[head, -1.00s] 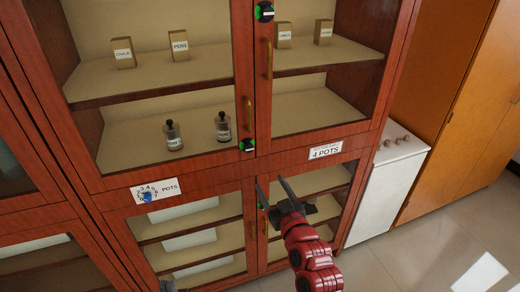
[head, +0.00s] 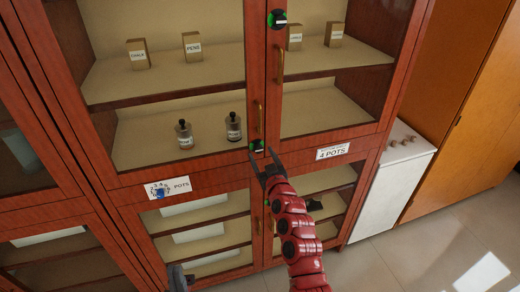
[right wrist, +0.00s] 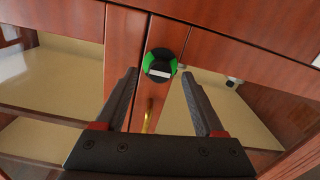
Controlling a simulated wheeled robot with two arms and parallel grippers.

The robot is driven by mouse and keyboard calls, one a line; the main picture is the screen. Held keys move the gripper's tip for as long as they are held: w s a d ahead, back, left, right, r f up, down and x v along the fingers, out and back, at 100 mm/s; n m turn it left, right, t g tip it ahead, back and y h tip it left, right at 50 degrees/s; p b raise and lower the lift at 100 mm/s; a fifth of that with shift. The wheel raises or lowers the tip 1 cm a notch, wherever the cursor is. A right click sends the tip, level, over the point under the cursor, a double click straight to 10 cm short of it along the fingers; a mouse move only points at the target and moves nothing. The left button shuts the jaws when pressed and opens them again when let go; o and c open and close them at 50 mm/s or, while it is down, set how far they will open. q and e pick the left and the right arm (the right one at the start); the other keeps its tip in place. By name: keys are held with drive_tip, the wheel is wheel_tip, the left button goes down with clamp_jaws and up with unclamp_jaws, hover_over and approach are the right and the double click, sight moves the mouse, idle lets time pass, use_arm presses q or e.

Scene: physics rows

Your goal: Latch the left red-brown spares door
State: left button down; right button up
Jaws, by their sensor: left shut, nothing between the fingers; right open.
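The red-brown cabinet's upper left glass door (head: 140,172) looks flush with its frame. A round black-and-green latch with a white bar (head: 256,146) sits at its lower right corner, under a brass handle (head: 258,114). Another such latch (head: 277,18) is higher up. My right gripper (head: 265,158) is open and empty, just below the lower latch. In the right wrist view a latch (right wrist: 160,65) lies ahead, between and beyond the open fingers, its white bar roughly level; contact does not show. My left gripper (head: 177,278), partly visible at the bottom edge, is shut and empty.
Bottles (head: 184,134) and labelled boxes (head: 138,54) stand on shelves behind the glass.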

sight(258, 148)
drive_tip(key=shift+w+a+r, duration=0.1)
drive_tip(key=shift+w+a, duration=0.1)
drive_tip(key=shift+w, duration=0.35)
drive_tip(key=shift+w+a, duration=0.2)
drive_tip(key=shift+w, duration=0.45)
clamp_jaws()
